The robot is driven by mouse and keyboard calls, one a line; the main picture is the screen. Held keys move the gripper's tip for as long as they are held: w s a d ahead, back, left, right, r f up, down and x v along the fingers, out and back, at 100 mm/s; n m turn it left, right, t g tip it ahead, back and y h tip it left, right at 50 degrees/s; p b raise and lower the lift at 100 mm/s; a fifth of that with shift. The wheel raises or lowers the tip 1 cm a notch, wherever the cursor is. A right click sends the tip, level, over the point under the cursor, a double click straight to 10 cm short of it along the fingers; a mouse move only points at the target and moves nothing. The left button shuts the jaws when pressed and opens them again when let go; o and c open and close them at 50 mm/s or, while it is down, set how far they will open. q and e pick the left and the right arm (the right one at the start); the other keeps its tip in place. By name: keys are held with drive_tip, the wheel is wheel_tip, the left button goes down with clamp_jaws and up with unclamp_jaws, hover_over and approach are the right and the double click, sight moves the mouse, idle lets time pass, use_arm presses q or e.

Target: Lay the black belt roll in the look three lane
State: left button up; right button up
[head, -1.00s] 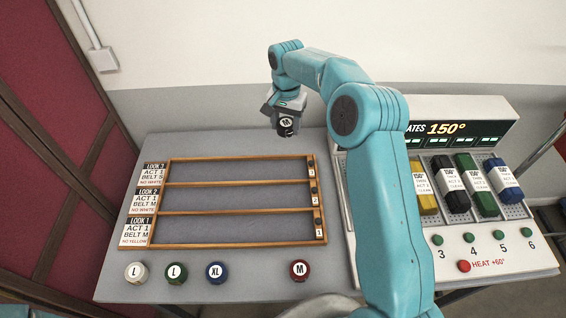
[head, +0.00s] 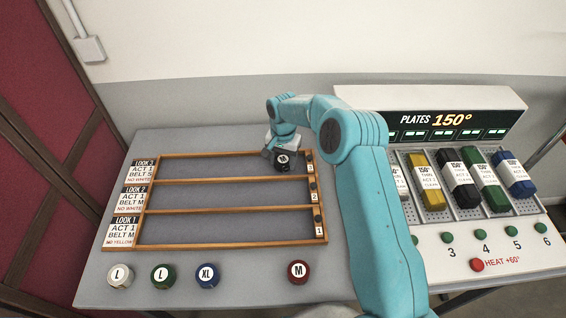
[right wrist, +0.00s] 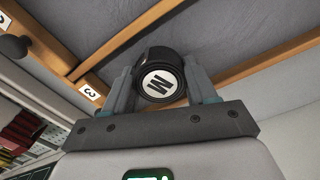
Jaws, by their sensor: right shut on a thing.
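The black belt roll, with a white M disc on its face (head: 283,160), is held in my right gripper (head: 279,164). In the right wrist view the roll (right wrist: 159,62) sits between the two fingers (right wrist: 160,84), its M face towards the camera. The look three lane (head: 210,170) is the back lane of the wooden-edged rack (head: 220,244). The roll is over the right part of this lane, near the tag marked 3. I cannot tell whether it touches the lane floor. The lane's card (head: 143,171) reads LOOK 3, BELT S, NO WHITE. My left gripper is out of view.
White L (head: 121,276), green L (head: 163,277), blue XL (head: 207,275) and red M (head: 298,271) rolls stand in front of the rack. The lanes look otherwise empty.

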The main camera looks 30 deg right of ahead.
drive_tip(key=shift+d, duration=0.1)
drive_tip(key=shift+s+f, duration=0.1)
drive_tip(key=o, duration=0.9)
drive_tip(key=shift+c, duration=0.2)
drive_tip(key=shift+o, duration=1.1)
